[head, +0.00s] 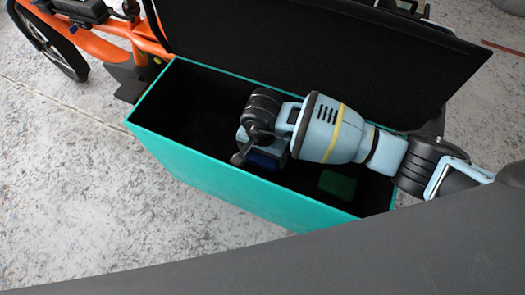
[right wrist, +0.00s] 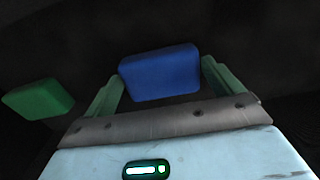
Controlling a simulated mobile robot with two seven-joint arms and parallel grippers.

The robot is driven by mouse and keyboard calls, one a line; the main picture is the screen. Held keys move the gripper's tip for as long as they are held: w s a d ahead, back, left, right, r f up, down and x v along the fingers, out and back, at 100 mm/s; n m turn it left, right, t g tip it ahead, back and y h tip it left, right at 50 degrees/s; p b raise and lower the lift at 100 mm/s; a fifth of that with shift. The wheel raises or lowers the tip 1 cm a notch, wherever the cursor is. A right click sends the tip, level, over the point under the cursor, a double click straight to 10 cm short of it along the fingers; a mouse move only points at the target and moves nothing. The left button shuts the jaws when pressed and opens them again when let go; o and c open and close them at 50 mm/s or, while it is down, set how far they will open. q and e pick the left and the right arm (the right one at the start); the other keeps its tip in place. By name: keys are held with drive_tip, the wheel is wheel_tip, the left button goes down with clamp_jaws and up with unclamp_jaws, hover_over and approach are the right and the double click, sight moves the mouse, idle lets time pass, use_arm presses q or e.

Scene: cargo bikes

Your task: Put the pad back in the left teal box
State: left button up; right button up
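The teal box (head: 235,195) stands open with a black inside. My right gripper (head: 252,160) is down inside it, pointing to the left part of the box. A blue pad (right wrist: 160,73) sits between its two fingers in the right wrist view, with its sides against both of them. In the head view only a bit of blue (head: 264,161) shows below the gripper. A green block (head: 337,184) lies in the box to the right, under my arm. It also shows left of the fingers in the right wrist view (right wrist: 38,99). My left gripper is out of view.
The black lid (head: 320,50) stands raised along the far side of the box. An orange bike frame (head: 105,45) is at the upper left. A dark grey surface (head: 400,255) fills the lower right. The concrete floor at the left is clear.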

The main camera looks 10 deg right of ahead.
drive_tip(key=shift+o, duration=0.6)
drive_tip(key=shift+s+a+f, duration=0.1)
drive_tip(key=shift+s+a, duration=0.05)
drive_tip(key=shift+s, duration=0.05)
drive_tip(key=shift+r, duration=0.2)
wheel_tip(320, 180, up, 8)
drive_tip(key=shift+w+f+p, duration=0.15)
drive_tip(key=shift+p, duration=0.9)
